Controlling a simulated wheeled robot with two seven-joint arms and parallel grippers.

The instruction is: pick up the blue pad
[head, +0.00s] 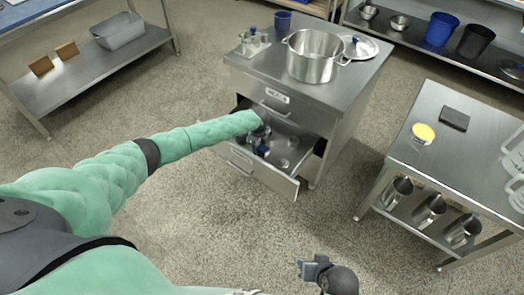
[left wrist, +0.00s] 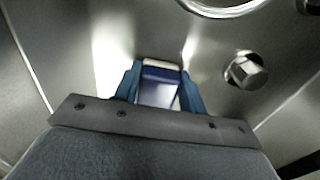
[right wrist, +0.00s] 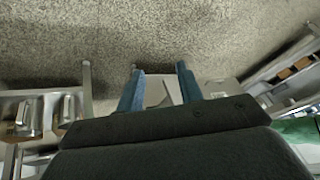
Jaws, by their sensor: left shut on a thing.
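The blue pad (left wrist: 158,92), a small block with a pale edge, is between the blue fingers of my left gripper (left wrist: 160,95) in the left wrist view. The fingers are shut on it, inside the open drawer (head: 285,172) of the steel cabinet. In the head view my left arm reaches into this drawer and largely hides the gripper. My right gripper (right wrist: 160,88) is open and empty, with its fingers apart above the floor. In the head view, part of it shows at the bottom.
The drawer also holds metal parts, including a hex-shaped one (left wrist: 247,72) beside the gripper. A large steel pot (head: 314,57) stands on the cabinet. A steel table (head: 470,150) with a yellow-lidded jar (head: 423,133) is at the right. The floor between is clear.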

